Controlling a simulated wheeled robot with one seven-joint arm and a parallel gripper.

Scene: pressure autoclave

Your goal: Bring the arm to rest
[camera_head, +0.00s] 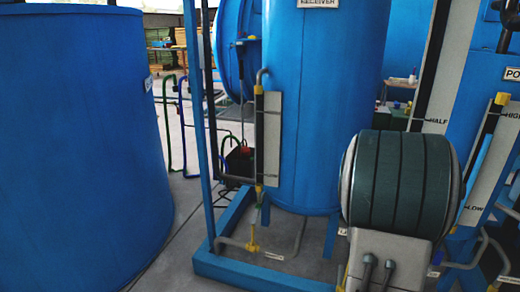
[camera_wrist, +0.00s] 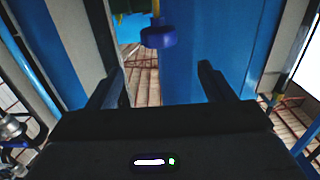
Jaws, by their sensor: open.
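My gripper (camera_wrist: 161,80) shows in the wrist view, with its two dark fingers spread apart and nothing between them. A blue knob (camera_wrist: 157,36) on a yellow stem hangs just beyond the fingertips, near the top of the picture. It looks apart from both fingers, though the exact distance cannot be told. A blue surface (camera_wrist: 215,45) stands behind the right finger. The gripper does not show in the head view.
In the head view, a large blue tank (camera_head: 75,140) stands left and the blue receiver tank (camera_head: 325,110) stands in the middle, behind a blue floor frame (camera_head: 240,268). A dark green banded drum (camera_head: 400,185) is at front right. Grey floor shows between the tanks.

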